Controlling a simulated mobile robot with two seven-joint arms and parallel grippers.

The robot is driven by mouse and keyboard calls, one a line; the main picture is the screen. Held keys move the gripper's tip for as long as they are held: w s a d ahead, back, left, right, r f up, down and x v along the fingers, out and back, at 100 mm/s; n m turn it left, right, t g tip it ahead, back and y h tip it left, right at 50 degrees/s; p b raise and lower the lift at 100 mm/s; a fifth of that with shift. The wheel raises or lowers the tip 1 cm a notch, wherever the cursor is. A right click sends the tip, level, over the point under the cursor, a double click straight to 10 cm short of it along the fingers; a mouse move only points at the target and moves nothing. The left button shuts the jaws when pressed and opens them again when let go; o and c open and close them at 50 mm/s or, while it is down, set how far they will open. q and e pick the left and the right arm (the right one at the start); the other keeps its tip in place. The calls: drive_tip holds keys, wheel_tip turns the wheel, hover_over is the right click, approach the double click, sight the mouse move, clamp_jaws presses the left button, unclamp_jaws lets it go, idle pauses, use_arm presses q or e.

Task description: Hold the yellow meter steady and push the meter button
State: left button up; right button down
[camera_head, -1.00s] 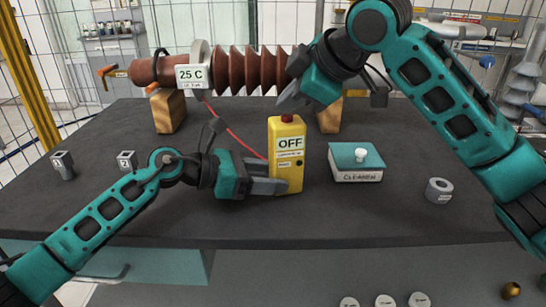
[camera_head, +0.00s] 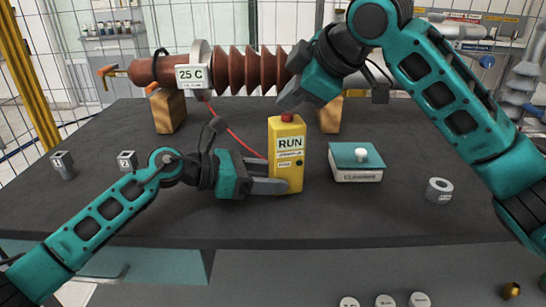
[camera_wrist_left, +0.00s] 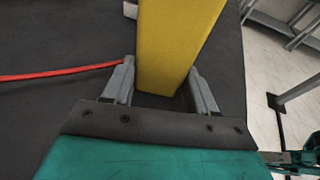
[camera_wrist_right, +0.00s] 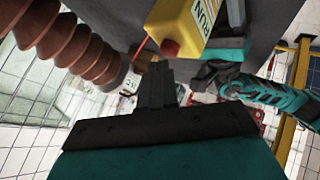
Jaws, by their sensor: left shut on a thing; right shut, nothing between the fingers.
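The yellow meter (camera_head: 286,165) stands upright on the dark table, and its label reads RUN. Its red button (camera_head: 287,117) is on top. My left gripper (camera_head: 284,186) is shut on the meter's lower part; the left wrist view shows a finger on each side of the yellow body (camera_wrist_left: 172,45). My right gripper (camera_head: 287,103) is shut and empty, with its tips just above the red button in the head view. In the right wrist view the closed fingers (camera_wrist_right: 157,72) point close to the red button (camera_wrist_right: 169,47); I cannot tell whether they touch it.
A ribbed brown bushing (camera_head: 245,68) with a 25 C tag (camera_head: 190,77) rests on wooden blocks (camera_head: 168,111) behind. A white box with a teal lid (camera_head: 356,157) and a grey ring (camera_head: 439,190) are to the right. A red cable (camera_head: 240,139) runs behind the meter.

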sight(290, 123)
use_arm(q)
drive_tip(key=shift+r, duration=0.1)
use_arm(e)
wheel_tip(290, 123, up, 6)
drive_tip(key=shift+f, duration=0.1)
idle(0.3)
use_arm(q)
drive_tip(key=o, duration=0.9)
drive_tip(key=shift+a, duration=0.1)
